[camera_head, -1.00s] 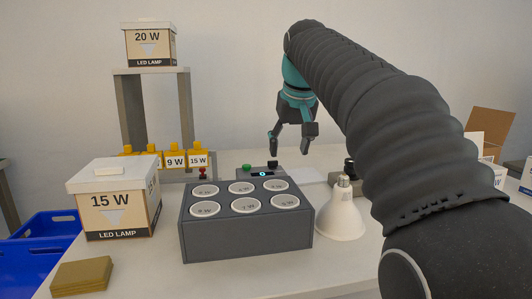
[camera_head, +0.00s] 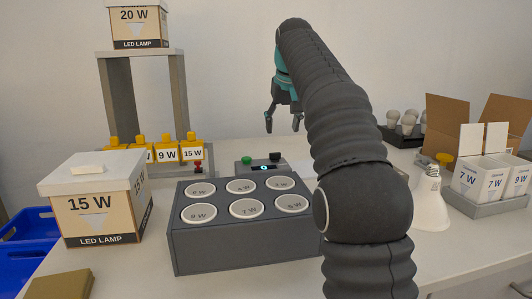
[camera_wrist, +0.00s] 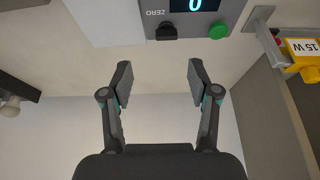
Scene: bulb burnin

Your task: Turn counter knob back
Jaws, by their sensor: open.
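The counter (camera_head: 262,168) is a low grey box on the table, behind the bulb tester block. It has a dark display with a lit cyan 0, a green button (camera_head: 246,160) and a black knob (camera_head: 275,157). In the wrist view the display is partly cut off at the top edge. There the knob (camera_wrist: 166,31) shows beside the word ZERO, with the green button (camera_wrist: 219,30) to its right. My gripper (camera_head: 283,122) is open and empty, above the counter. In the wrist view the gripper (camera_wrist: 159,78) is apart from the knob, which lies beyond the fingertips.
A grey block with several round labelled sockets (camera_head: 178,245) stands in front of the counter. A 15 W box (camera_head: 90,210) is at left. Yellow-topped units (camera_head: 166,150) and a red switch (camera_head: 198,166) stand behind. A reflector bulb (camera_head: 430,205) and white boxes (camera_head: 468,180) are at right.

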